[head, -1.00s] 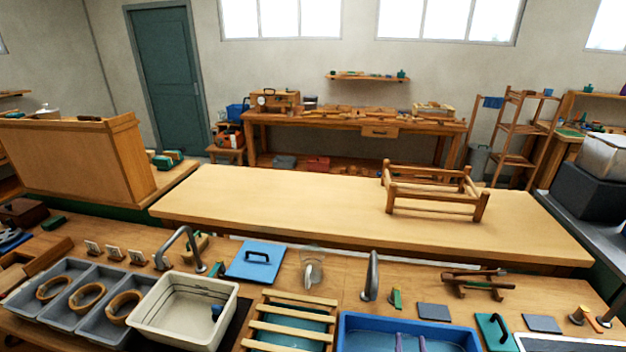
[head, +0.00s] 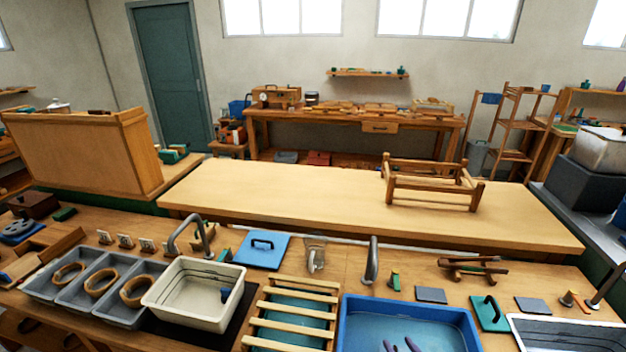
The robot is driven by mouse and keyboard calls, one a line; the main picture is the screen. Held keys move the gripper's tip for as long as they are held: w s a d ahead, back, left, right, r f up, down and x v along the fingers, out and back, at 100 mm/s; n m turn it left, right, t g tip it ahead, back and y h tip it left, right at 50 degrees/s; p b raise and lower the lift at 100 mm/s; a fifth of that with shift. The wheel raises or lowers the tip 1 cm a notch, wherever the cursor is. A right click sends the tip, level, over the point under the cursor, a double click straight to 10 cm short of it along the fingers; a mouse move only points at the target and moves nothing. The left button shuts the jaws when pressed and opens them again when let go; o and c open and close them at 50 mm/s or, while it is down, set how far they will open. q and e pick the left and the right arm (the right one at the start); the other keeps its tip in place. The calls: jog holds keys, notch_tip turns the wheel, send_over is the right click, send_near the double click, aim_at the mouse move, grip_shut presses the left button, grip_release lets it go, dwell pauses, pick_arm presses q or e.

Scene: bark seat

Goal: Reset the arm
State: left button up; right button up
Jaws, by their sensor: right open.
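Only the two purple fingertips of my right gripper (head: 401,345) show, at the bottom edge of the head view. They are apart with nothing between them, over the blue basin (head: 345,318). The rest of that gripper and its arm is below the frame. My left gripper is out of view. A wooden seat frame (head: 431,188) stands upright on the pale long table (head: 270,205), well beyond my right gripper and not touched by it.
The near bench holds a grey tray with rings (head: 62,293), a cream basin (head: 195,318), a slatted rack (head: 290,321), a blue lid (head: 262,250) and a small bark piece (head: 470,268). Faucets, including a grey one (head: 371,262), rise behind the basins. The long table's left and middle are clear.

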jog(key=s+d+r+n+g+h, duration=0.1)
jog(key=s+r+g, duration=0.1)
jog(key=s+g, duration=0.45)
jog(key=s+d+r+g, duration=0.1)
jog(key=s+r+g, duration=0.2)
jog(key=s, duration=0.7)
jog(key=s+f+g+b, duration=0.1)
jog(key=s+f+b, duration=0.15)
jog(key=f, duration=1.35)
jog(key=s+f+b, duration=0.1)
jog(key=f+b, duration=0.3)
jog(key=f, duration=1.2)
pick_arm(q)
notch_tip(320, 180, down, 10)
jog(key=b, duration=0.3)
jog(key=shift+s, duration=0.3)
pick_arm(e)
jog(key=s+d+f+g, duration=0.1)
jog(key=s+d+f, duration=0.1)
jog(key=s+f, duration=1.3)
jog(key=shift+s+d, duration=0.15)
jog(key=shift+d, duration=0.1)
